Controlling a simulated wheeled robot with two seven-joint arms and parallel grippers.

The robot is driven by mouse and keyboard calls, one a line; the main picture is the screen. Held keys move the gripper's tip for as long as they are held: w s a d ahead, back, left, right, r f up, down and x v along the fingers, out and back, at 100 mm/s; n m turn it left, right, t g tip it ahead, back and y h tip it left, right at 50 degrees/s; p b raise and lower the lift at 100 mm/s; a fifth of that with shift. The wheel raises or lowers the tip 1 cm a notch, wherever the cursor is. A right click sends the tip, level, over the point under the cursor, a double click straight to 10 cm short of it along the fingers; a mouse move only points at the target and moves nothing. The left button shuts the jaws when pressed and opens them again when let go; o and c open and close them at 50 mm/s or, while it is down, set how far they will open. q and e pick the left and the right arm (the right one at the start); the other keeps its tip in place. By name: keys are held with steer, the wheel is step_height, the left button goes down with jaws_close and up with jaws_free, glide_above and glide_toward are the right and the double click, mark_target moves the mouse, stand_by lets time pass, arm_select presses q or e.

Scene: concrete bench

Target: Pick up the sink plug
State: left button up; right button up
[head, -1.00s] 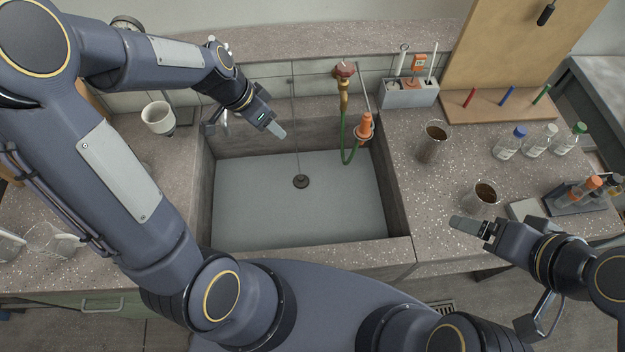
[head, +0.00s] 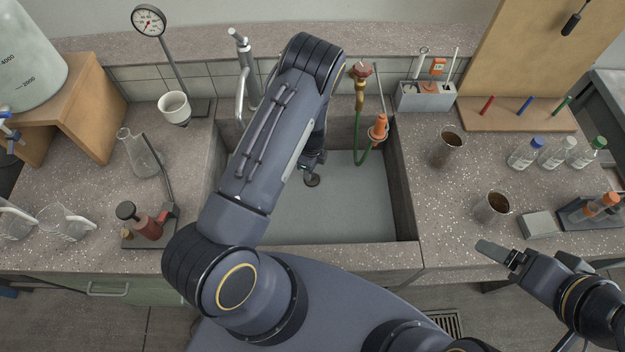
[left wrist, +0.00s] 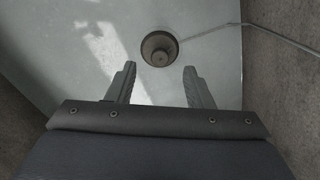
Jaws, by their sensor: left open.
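The sink (head: 400,200) has grey walls around a bare floor. A red-handled tap (head: 360,84) with a green hose stands at its back right. Brown-filled beakers (head: 447,148) stand to the right.

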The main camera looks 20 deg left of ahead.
arm_select(q)
step_height(320, 180, down, 5)
steer(key=shift+r+b, duration=0.1)
steer(key=shift+b, duration=0.65)
jaws_close()
steer(key=shift+r, duration=0.15)
